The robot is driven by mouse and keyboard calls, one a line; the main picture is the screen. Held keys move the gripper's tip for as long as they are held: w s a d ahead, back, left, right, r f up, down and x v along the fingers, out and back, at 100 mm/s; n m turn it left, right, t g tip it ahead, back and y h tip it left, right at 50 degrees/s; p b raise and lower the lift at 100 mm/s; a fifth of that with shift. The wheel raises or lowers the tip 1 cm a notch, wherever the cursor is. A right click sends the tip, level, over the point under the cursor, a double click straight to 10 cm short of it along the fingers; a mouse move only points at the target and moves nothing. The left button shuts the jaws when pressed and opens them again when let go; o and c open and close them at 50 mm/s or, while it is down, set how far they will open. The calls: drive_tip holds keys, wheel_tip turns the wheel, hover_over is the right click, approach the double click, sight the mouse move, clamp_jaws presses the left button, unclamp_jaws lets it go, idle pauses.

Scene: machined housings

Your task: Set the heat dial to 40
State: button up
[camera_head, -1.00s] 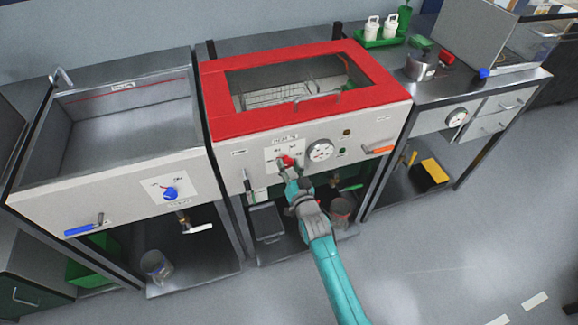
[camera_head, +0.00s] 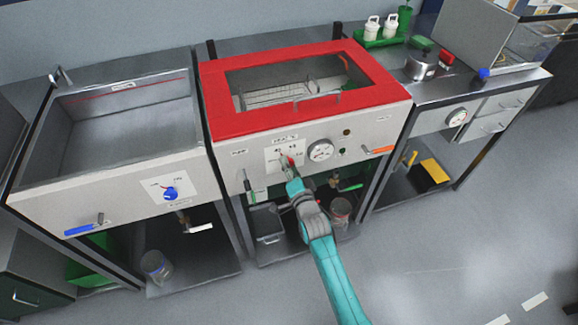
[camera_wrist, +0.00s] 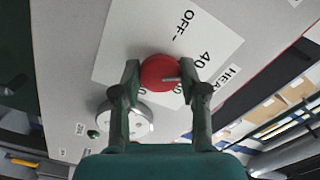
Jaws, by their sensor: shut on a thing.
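The red heat dial (camera_wrist: 158,70) sits on a white label plate (camera_wrist: 125,40) on the front panel. In the wrist view the two fingers of my gripper (camera_wrist: 160,82) are shut on opposite sides of it. Its pale pointer points right in that view, near the partly covered marks; the exact setting is hard to read. "OFF" and "40" are legible on the plate, while other numbers are partly hidden by the dial and finger. In the head view the dial (camera_head: 290,160) is mostly covered by my gripper (camera_head: 287,165).
A round gauge (camera_head: 320,150) is close to the right of the dial. A green-handled lever (camera_head: 248,188) hangs to the left and an orange handle (camera_head: 378,150) is at the right. The red lid (camera_head: 235,122) is above the panel. Floor in front is clear.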

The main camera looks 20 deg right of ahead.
idle(0.4)
drive_tip(key=o, duration=1.1)
drive_tip(key=shift+o, duration=0.2)
drive_tip(key=s, duration=1.2)
